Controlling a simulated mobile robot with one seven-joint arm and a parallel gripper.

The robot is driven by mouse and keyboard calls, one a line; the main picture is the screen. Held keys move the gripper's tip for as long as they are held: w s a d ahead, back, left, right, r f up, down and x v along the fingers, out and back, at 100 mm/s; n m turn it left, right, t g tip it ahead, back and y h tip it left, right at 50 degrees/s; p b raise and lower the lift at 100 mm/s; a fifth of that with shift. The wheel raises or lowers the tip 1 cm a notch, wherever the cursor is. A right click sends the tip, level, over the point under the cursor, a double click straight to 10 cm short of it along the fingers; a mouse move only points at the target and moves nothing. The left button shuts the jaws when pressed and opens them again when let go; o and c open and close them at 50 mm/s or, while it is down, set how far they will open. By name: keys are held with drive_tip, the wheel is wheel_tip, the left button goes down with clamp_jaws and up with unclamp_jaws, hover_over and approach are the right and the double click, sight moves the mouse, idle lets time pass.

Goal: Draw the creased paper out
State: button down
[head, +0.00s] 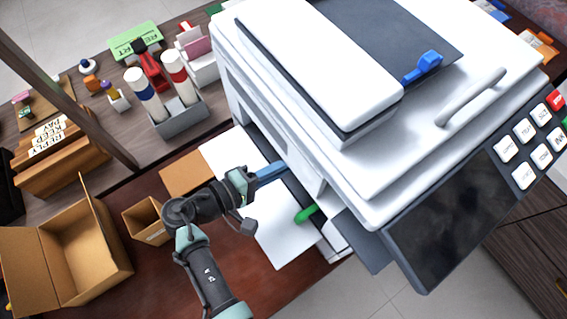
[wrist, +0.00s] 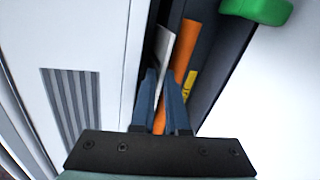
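The creased paper (wrist: 163,58) shows in the wrist view as a narrow whitish strip standing in the dark slot of the printer. My gripper (wrist: 162,78) points into this slot with its two blue fingers apart. The strip's lower part lies between the fingers in the picture; I cannot tell whether either finger touches it. In the head view my gripper (head: 284,166) reaches into the side of the white printer (head: 250,100), and the paper is hidden. An orange bar (wrist: 185,62) runs beside the strip. A green lever (wrist: 257,9) is at upper right; it also shows in the head view (head: 306,214).
A flat white panel or sheet (head: 285,238) extends below the printer's opening. The control screen (head: 450,220) juts out at right. Cardboard boxes (head: 75,245) stand at left, and a grey holder (head: 182,120) with markers stands behind. Brown desk shows between them.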

drive_tip(key=shift+s+a+f, duration=0.1)
drive_tip(key=shift+s+a, duration=0.5)
drive_tip(key=shift+a, duration=0.3)
drive_tip(key=shift+s+a, duration=0.6)
drive_tip(key=shift+a, duration=0.3)
drive_tip(key=shift+s+a+f, duration=0.1)
drive_tip(key=shift+s+a, duration=0.5)
drive_tip(key=shift+a, duration=0.3)
drive_tip(key=s+a+b, duration=0.1)
drive_tip(key=s+a, duration=0.3)
drive_tip(key=a, duration=0.3)
drive_tip(key=shift+s+r+b, duration=0.15)
drive_tip(key=shift+s+b, duration=0.25)
drive_tip(key=shift+r, duration=0.1)
wheel_tip(320, 180, up, 3)
drive_tip(key=p, duration=0.3)
